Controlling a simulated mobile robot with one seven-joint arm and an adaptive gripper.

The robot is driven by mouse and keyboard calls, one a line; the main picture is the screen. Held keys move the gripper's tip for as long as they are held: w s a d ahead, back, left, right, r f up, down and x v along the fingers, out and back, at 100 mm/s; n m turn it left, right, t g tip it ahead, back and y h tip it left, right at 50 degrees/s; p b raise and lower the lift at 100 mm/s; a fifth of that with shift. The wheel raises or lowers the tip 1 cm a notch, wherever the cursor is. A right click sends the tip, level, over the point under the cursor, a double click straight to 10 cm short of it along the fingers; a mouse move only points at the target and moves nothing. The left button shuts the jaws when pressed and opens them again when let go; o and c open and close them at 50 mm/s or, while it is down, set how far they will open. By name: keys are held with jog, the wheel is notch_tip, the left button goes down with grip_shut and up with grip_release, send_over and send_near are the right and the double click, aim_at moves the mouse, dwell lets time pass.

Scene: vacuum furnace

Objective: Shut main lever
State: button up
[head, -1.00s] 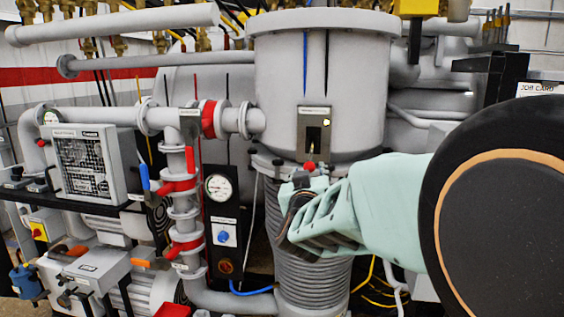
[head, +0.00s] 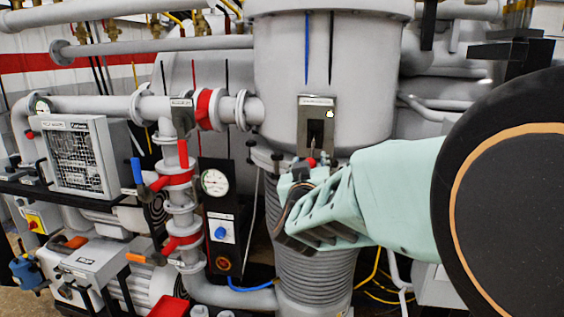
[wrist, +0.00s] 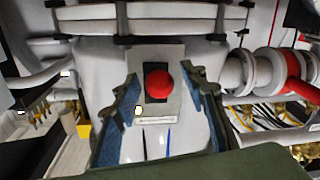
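The main lever (head: 311,162) shows as a red ball knob at the foot of a slotted metal plate (head: 306,113) on the grey furnace cylinder. In the head view, my pale green gripper (head: 298,182) is just in front of and below the knob and partly hides the area around it. In the wrist view, the red knob (wrist: 158,84) sits in the gap between my two spread fingers (wrist: 160,78), with visible space on both sides. The gripper is open and holds nothing. I cannot tell the exact depth between fingertips and knob.
Left of the cylinder are pipes with red-handled valves (head: 181,180), a gauge panel (head: 217,225) and a grey vented box (head: 77,157). A ribbed bellows (head: 310,280) is below my gripper. A dark shelf (head: 512,52) is at upper right.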

jog(key=shift+c, duration=0.5)
grip_shut()
